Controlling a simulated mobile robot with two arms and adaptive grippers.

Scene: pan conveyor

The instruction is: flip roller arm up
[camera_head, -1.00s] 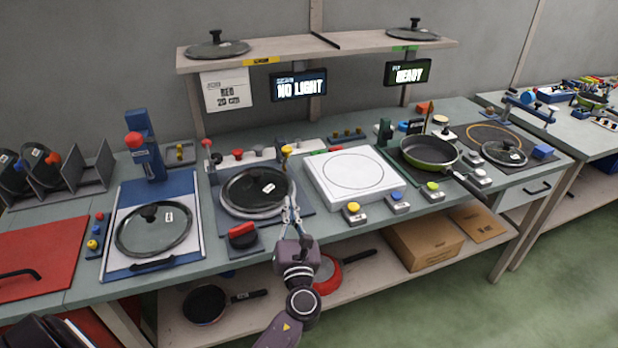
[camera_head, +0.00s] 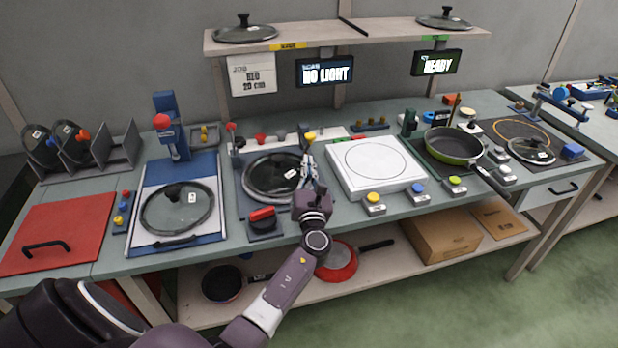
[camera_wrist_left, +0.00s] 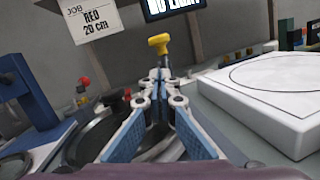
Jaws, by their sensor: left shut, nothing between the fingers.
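A yellow knob (camera_head: 310,135) on a short dark stem stands at the back right corner of the middle station, probably on the roller arm; the rest of that arm is hard to make out. In the left wrist view the knob (camera_wrist_left: 158,44) stands straight ahead, just beyond my fingertips. My left gripper (camera_head: 306,163) is shut and empty, over the right edge of the lidded pan (camera_head: 270,176). The left wrist view shows its blue-padded fingers (camera_wrist_left: 161,78) with tips together; they partly hide the knob's stem. I cannot tell whether they touch it. My right gripper is not in view.
A white square plate (camera_head: 350,185) lies right of my gripper. A red-handled switch block (camera_head: 264,226) sits in front of the lidded pan. A blue column with a red knob (camera_head: 167,128) stands at left. The shelf with signs (camera_head: 325,72) hangs above.

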